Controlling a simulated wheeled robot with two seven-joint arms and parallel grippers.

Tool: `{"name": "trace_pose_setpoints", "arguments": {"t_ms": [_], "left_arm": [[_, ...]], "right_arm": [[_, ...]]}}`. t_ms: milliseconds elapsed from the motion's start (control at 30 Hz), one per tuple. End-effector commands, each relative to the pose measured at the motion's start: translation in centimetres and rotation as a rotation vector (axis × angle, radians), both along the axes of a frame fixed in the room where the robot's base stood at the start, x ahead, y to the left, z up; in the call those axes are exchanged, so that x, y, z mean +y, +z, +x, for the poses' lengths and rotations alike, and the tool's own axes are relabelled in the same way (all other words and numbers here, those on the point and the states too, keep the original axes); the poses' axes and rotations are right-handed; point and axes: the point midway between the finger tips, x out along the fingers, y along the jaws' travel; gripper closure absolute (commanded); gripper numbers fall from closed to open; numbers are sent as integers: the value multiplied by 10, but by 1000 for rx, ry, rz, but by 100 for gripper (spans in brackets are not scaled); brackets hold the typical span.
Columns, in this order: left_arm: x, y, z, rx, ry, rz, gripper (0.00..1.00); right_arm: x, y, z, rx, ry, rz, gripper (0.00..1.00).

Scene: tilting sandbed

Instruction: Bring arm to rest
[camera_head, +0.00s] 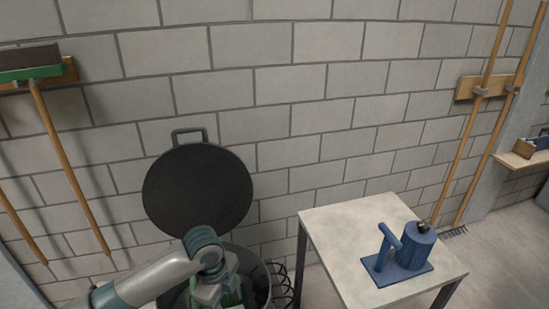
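My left arm (160,277) comes in from the lower left and bends down at its wrist. My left gripper (213,291) is over or inside the mouth of a dark round bin (262,280), near the bottom edge of the picture. Its fingertips are hidden or cut off, so I cannot tell whether it is open or shut. Something green shows around it inside the bin. My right gripper is not in view.
The bin's round black lid (197,190) stands open against the block wall. A pale table (345,225) to the right bears a blue tool with a plate, handle and ribbed cylinder (408,248). Long-handled tools (68,165) hang at left, others (470,130) at right.

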Motion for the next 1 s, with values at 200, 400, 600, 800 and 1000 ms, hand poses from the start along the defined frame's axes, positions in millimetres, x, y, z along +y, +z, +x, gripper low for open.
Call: {"name": "trace_pose_setpoints", "arguments": {"t_ms": [200, 400, 600, 800, 1000], "left_arm": [[-31, -21, -39, -3, 156, -107, 52], [-48, -35, -74, -4, 385, -214, 52], [-46, -45, -108, 5, 654, -296, 52], [-24, -54, -145, 14, 954, -339, 52], [16, -63, -186, 5, 1267, -338, 52]], "right_arm": [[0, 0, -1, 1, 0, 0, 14], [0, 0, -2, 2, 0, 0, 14], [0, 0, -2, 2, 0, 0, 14], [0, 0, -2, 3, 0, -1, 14], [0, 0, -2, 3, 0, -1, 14]]}}
